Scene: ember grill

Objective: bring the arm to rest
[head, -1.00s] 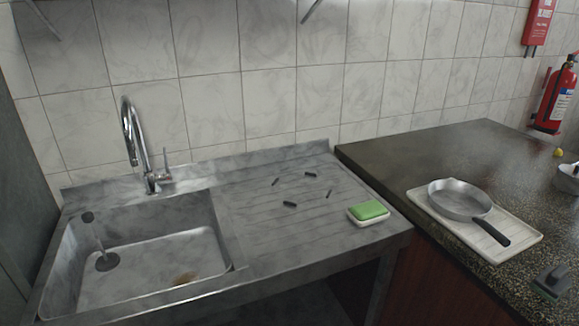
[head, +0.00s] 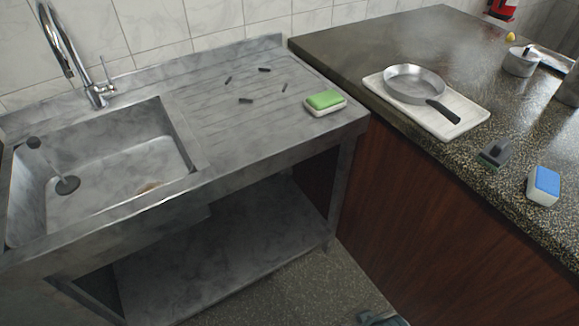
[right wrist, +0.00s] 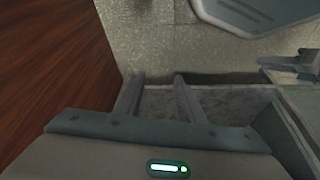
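My right gripper (right wrist: 157,95) shows in the right wrist view. Its two fingers stand apart with nothing between them. It hangs over the floor beside the dark red wooden cabinet front. A grey part at the right edge of that view looks like my left gripper (right wrist: 290,63). It is too small to tell whether its fingers are open or shut. In the head view a small grey-green piece of my own body shows at the bottom edge, and neither gripper can be made out clearly.
The grey sink unit (head: 206,196) has an open lower shelf. Its drainboard holds a green sponge on a white dish (head: 325,102) and several dark bits. The speckled counter (head: 345,45) bears a pan (head: 415,84) on a tray (head: 455,130), a dark brush (head: 496,152) and a blue-white sponge (head: 543,185).

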